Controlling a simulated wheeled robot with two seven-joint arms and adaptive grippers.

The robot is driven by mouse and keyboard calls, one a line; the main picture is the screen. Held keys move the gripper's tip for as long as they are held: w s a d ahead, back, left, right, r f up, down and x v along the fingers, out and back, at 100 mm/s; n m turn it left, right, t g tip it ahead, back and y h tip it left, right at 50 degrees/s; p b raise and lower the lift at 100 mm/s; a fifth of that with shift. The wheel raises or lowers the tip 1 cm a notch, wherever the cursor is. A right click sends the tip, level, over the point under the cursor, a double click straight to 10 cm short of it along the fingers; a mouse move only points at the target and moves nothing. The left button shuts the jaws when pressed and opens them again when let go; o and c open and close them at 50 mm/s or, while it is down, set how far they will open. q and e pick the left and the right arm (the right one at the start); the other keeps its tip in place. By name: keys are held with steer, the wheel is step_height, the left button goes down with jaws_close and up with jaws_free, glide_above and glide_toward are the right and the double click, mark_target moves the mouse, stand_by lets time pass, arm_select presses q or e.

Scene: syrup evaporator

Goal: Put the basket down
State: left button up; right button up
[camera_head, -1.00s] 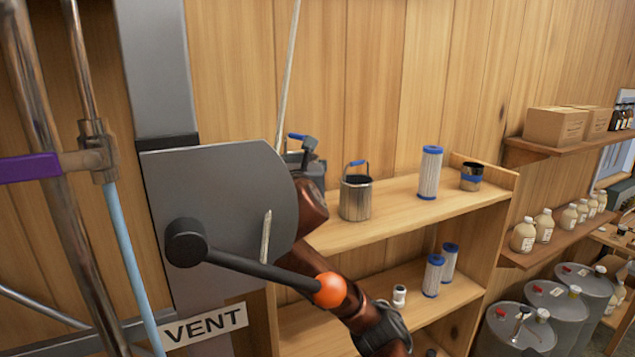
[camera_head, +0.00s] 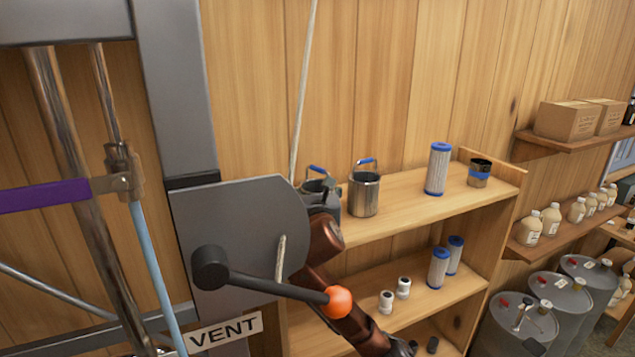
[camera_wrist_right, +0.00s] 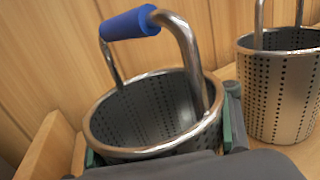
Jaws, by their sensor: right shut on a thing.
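A metal basket with a blue-gripped handle (camera_head: 317,169) is at the left end of the upper shelf, mostly hidden by my gripper and the grey plate in the head view. In the right wrist view this perforated basket (camera_wrist_right: 150,108) is upright, its round mouth open and empty. My right gripper (camera_head: 322,192) is shut on it, with green finger pads at either side of the basket in the wrist view. Its bottom is hidden, so I cannot tell whether it touches the shelf. My left gripper is not in view.
A second perforated basket (camera_head: 364,195) stands close to the right on the shelf (camera_head: 405,212). A blue-capped filter (camera_head: 438,168) and a dark cup (camera_head: 479,173) stand further right. A grey plate (camera_head: 245,225) with an orange-knobbed lever (camera_head: 339,301) is in front of my arm.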

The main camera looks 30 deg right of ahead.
steer(key=o, duration=1.8)
steer(key=shift+f, duration=0.15)
steer(key=shift+c, duration=0.2)
steer(key=shift+r, duration=0.2)
steer(key=shift+s+a+f, duration=0.1)
steer(key=shift+s+a, duration=0.1)
steer(key=shift+s, duration=0.15)
steer(key=b+v, duration=0.4)
steer(key=v, duration=0.6)
steer(key=shift+s+a+b, duration=0.15)
steer(key=shift+s+b, duration=0.1)
steer(key=shift+b, duration=0.15)
steer(key=shift+s+a, duration=0.15)
steer(key=shift+s, duration=0.2)
